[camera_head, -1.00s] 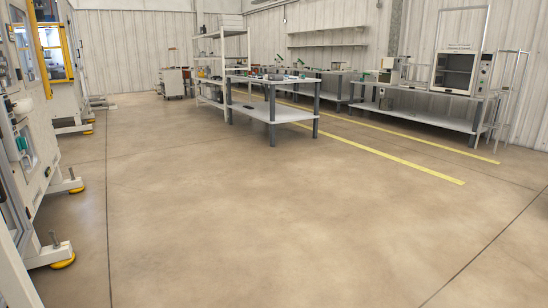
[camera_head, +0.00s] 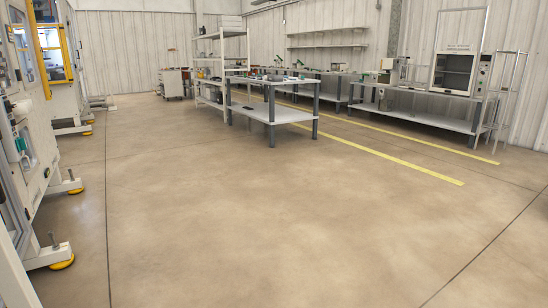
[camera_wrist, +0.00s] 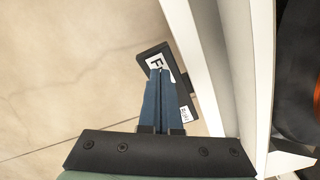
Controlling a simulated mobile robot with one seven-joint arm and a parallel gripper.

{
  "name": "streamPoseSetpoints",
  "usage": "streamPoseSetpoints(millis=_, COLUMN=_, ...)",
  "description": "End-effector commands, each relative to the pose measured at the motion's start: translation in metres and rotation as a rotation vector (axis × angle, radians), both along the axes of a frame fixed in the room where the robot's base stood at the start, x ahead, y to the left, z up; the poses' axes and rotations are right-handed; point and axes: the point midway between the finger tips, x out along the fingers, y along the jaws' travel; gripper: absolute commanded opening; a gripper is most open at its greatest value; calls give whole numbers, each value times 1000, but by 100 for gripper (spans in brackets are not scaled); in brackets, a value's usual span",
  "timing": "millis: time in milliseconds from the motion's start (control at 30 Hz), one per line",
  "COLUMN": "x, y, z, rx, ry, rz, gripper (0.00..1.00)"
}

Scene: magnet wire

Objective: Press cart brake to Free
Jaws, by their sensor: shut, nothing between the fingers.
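The cart brake (camera_wrist: 149,56) shows in the wrist view as a dark rocker plate with white labels. The upper label shows a letter F, and a lower label (camera_wrist: 185,114) is too small to read surely. My gripper (camera_wrist: 160,72) is shut and empty, its blue fingers pointing at the brake. The fingertips overlap the F label in the picture; I cannot tell whether they touch it. The fingers hide part of the plate. Neither the brake nor my gripper shows in the head view.
A white upright frame (camera_wrist: 208,60) stands just right of the brake, with a dark and orange object beyond it. The head view shows machines (camera_head: 20,130) at left, a workbench (camera_head: 290,83) further back, and wide free floor between.

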Motion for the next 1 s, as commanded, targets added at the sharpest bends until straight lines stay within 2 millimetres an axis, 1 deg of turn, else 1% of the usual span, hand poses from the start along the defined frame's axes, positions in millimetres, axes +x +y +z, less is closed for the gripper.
streamPoseSetpoints(millis=733, x=1, y=0, z=-38, rx=0, ry=-1, rz=-1, gripper=0)
streamPoseSetpoints(millis=867, x=1, y=0, z=-33, rx=0, ry=-1, rz=-1, gripper=0)
streamPoseSetpoints(millis=1000, x=1, y=0, z=-21, rx=0, ry=-1, rz=0, gripper=0)
